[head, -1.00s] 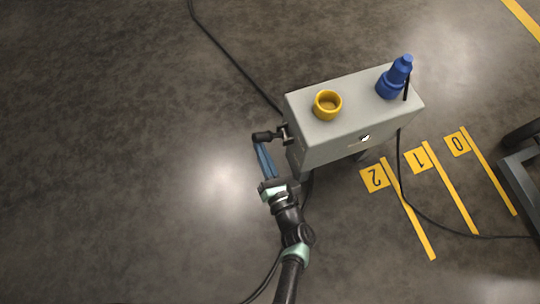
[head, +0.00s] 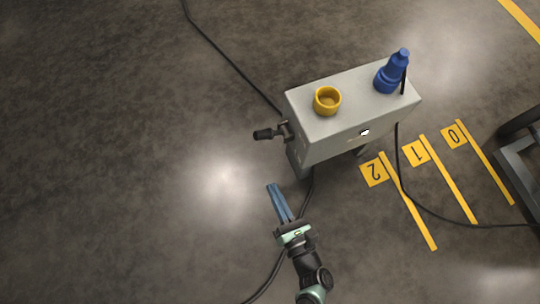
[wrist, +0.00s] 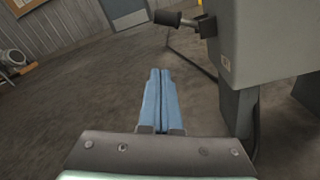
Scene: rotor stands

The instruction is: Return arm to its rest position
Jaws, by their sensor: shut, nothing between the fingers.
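My gripper (head: 273,187) has blue fingers, shut with nothing between them. In the head view it is at the lower middle, in front of the grey rotor stand (head: 345,134) and apart from it. The stand has a black-handled crank (head: 266,134) on its left side, clear of my fingers. In the wrist view my gripper (wrist: 159,75) points toward open floor, with the crank (wrist: 178,19) ahead and the stand's side (wrist: 262,50) to the right.
On the stand's top are a yellow cup-like ring (head: 327,101) and a blue stepped part (head: 388,77). Black cables run over the floor. Yellow floor marks numbered 2 (head: 374,171), 1 (head: 416,151) and 0 (head: 454,135) lie at right. The left floor is clear.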

